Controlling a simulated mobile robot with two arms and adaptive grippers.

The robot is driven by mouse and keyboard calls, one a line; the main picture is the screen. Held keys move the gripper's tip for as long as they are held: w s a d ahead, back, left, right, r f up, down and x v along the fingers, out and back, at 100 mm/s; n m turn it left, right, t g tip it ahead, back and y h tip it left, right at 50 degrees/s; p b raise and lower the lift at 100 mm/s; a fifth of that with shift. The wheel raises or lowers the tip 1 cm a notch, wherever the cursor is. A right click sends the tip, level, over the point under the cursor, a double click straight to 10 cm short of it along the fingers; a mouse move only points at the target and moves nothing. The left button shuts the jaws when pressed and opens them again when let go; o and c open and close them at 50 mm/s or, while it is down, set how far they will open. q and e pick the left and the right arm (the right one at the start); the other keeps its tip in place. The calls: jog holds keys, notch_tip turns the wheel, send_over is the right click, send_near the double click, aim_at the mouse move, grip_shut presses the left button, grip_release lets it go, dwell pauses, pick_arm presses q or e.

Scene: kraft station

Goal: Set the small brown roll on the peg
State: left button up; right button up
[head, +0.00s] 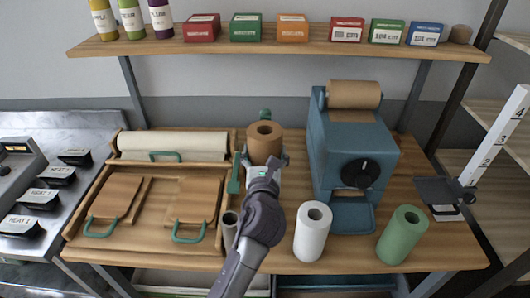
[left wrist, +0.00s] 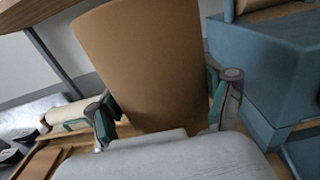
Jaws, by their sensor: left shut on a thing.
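The small brown roll (head: 264,136) is upright in my left gripper (head: 265,160), near the middle of the table, with its hollow core showing from above. In the left wrist view the roll (left wrist: 145,60) fills the middle, with a finger against each side. A green knob-like top (head: 265,114) shows just behind the roll; its lower part is hidden, and I cannot tell whether it is the peg. I cannot tell whether the roll's bottom touches anything. My right gripper is not in view.
A blue dispenser (head: 345,140) bearing a large brown roll (head: 354,94) stands close on the right. A white roll (head: 313,232) and a green roll (head: 402,236) stand in front. Wooden trays (head: 150,205) with green handles lie left. A loaded shelf (head: 280,47) spans the back.

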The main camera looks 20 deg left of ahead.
pick_arm(q)
jog(key=shift+f+b, duration=0.55)
jog(key=shift+f, duration=0.45)
jog(key=shift+f+b, duration=1.7)
jog(key=shift+f, duration=1)
notch_tip(320, 180, down, 7)
jog(key=b, duration=0.5)
jog(key=shift+f, duration=0.2)
jog(key=o, duration=1.4)
jog(key=shift+o, duration=0.4)
jog(key=shift+f, duration=0.15)
notch_tip(320, 180, up, 10)
jog(key=shift+r, duration=0.1)
